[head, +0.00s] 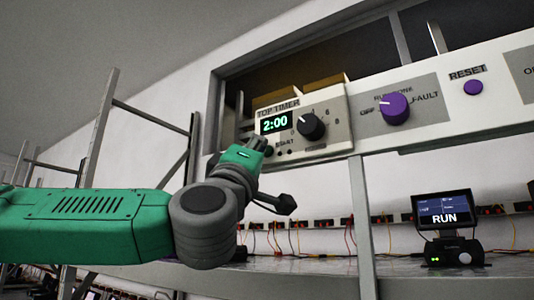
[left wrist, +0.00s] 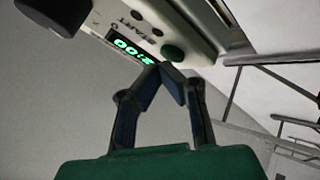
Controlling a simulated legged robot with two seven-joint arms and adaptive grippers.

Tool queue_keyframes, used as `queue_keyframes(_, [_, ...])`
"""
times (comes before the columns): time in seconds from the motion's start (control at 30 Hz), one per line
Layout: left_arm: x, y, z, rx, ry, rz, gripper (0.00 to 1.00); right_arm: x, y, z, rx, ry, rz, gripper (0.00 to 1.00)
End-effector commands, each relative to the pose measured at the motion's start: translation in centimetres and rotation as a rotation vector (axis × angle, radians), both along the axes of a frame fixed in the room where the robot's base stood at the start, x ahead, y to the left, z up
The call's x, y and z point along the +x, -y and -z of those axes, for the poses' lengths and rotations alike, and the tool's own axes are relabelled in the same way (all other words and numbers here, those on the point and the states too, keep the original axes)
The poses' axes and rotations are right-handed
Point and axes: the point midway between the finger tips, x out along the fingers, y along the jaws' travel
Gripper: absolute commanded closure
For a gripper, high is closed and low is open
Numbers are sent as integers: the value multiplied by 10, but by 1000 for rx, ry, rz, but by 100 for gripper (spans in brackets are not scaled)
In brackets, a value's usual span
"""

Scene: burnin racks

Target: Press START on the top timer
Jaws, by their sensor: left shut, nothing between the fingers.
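The top timer (head: 340,132) is a pale box on the rack, with a lit display (head: 276,123) reading 2:00 and a black knob (head: 311,126). The START label (head: 286,142) is below the display. My left gripper (head: 266,147) is at the timer's lower left, shut and empty, and partly covers that corner. In the left wrist view, the timer (left wrist: 200,35) appears rotated. A dark green round button (left wrist: 173,53) beside the START lettering is just beyond the shut fingertips (left wrist: 166,70). I cannot tell whether they touch it. My right gripper is not in view.
Right of the timer, a panel has a purple OFF/FAULT knob (head: 395,108) and a purple RESET button (head: 473,87). Below, a small screen (head: 444,210) reading RUN stands on a shelf with wires. A rack post (head: 361,225) runs down below the timer's right end.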

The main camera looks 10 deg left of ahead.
Motion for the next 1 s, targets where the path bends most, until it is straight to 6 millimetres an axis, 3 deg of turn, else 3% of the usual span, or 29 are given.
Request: queue_keyframes(1.0, [9,3,1,0,-1,0,100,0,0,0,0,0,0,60])
